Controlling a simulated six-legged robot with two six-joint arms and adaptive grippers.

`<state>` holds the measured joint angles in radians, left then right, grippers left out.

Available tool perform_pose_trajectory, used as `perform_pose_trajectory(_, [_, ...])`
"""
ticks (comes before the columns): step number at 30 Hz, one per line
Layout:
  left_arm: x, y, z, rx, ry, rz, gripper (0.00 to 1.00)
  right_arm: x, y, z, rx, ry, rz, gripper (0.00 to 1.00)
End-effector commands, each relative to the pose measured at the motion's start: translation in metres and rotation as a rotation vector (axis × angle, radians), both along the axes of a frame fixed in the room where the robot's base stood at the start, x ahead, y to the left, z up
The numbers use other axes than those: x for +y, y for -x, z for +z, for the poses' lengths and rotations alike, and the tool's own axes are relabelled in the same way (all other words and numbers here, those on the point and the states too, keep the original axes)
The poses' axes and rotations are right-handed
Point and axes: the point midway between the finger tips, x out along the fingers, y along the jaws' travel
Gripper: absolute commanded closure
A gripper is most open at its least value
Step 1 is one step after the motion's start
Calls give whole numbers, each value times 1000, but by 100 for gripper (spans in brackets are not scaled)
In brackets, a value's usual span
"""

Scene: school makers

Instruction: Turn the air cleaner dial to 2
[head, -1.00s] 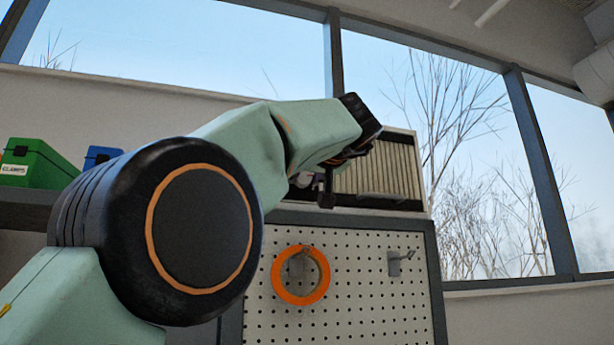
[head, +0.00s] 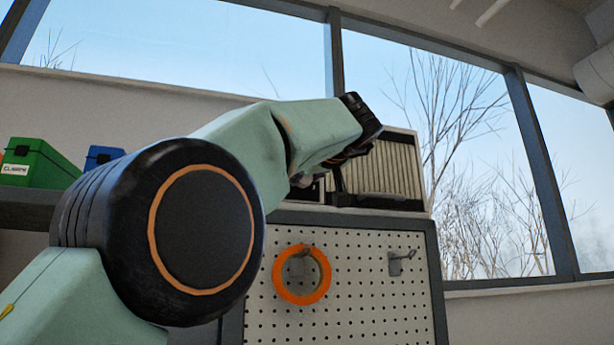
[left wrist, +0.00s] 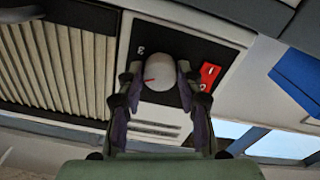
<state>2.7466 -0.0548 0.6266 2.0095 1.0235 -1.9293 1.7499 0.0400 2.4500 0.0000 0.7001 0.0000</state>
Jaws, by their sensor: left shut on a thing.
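The air cleaner (head: 405,168), a pale box with a ribbed grille, stands on top of the pegboard cabinet in the head view, partly hidden by my left arm. In the left wrist view its grille (left wrist: 62,62) is at left and its round grey-white dial (left wrist: 158,76) sits on a black panel. The dial carries a red pointer mark. A "3" shows on the panel near it; I cannot make out the other numbers. My left gripper (left wrist: 160,90) is shut on the dial, one finger on each side. In the head view the dial is hidden.
A red switch (left wrist: 208,75) sits close beside the dial. A pegboard (head: 350,280) with an orange ring (head: 301,274) and a hook is below the air cleaner. Green (head: 38,163) and blue (head: 101,157) bins stand on a shelf at left. Windows are behind.

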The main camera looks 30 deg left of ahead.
Motion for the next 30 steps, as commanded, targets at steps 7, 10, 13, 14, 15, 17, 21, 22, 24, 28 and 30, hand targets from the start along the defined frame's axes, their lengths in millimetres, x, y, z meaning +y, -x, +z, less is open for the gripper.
perform_pose_trajectory(7, [0, -1, -2, 4, 2, 1, 64, 0, 0, 0, 0, 0, 0, 100])
perform_pose_trajectory(10, [0, -1, -2, 4, 2, 1, 55, 0, 0, 0, 0, 0, 0, 100])
perform_pose_trajectory(13, [0, -1, -1, 4, 1, 0, 46, 0, 0, 0, 0, 0, 0, 100])
perform_pose_trajectory(14, [0, 0, -1, 3, 0, 0, 44, 0, 0, 0, 0, 0, 0, 100])
perform_pose_trajectory(15, [0, 0, -1, 3, 0, 0, 41, 0, 0, 0, 0, 0, 0, 100])
perform_pose_trajectory(17, [0, 0, -1, 3, 0, 0, 41, 0, 0, 0, 0, 0, 0, 100])
perform_pose_trajectory(21, [0, 0, -1, 2, 0, 1, 41, 0, 0, 0, 0, 0, 0, 100])
perform_pose_trajectory(22, [0, 0, -1, 2, 0, 1, 41, 0, 0, 0, 0, 0, 0, 100])
perform_pose_trajectory(24, [-1, 0, 0, 2, -1, 0, 41, 0, 0, 0, 0, 0, 0, 100])
perform_pose_trajectory(28, [-8, 6, 1, 2, -2, -1, 41, 0, 0, 0, 0, 0, 0, 100])
perform_pose_trajectory(30, [-15, 11, 1, 3, -3, -2, 41, 0, 0, 0, 0, 0, 0, 100])
